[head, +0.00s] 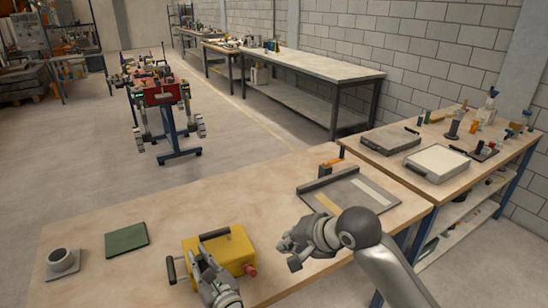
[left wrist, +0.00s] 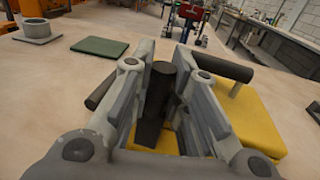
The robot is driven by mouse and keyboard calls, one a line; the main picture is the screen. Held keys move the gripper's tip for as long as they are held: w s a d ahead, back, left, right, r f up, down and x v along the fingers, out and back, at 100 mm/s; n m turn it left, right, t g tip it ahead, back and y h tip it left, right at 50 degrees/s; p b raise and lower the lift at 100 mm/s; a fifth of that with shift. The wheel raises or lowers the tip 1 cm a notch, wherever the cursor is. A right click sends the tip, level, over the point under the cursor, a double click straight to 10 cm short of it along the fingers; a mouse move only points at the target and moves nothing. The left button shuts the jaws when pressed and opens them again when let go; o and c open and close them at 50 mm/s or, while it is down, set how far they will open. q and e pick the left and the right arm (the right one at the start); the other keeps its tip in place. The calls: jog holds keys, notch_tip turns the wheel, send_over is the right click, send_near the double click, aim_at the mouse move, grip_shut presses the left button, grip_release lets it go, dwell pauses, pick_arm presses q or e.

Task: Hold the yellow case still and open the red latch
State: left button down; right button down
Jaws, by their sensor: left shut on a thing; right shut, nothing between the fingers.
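The yellow case (head: 232,244) sits near the front edge of the wooden table. A red part (head: 250,270), which looks like the latch, sticks out at its lower right corner. My left gripper (head: 202,260) is over the case's left side. In the left wrist view its fingers (left wrist: 160,85) are shut on a dark handle part (left wrist: 155,115), with the yellow case (left wrist: 270,108) below and to the right. The latch is not visible there. My right gripper (head: 288,248) is shut and empty, to the right of the case, apart from the latch.
A green mat (head: 126,239) and a grey cup-like part (head: 62,261) lie to the left. The tabletop behind the case is clear. A second table (head: 475,175) with trays and small items adjoins at right.

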pick_arm(q)
jog(key=c, duration=1.3)
grip_release()
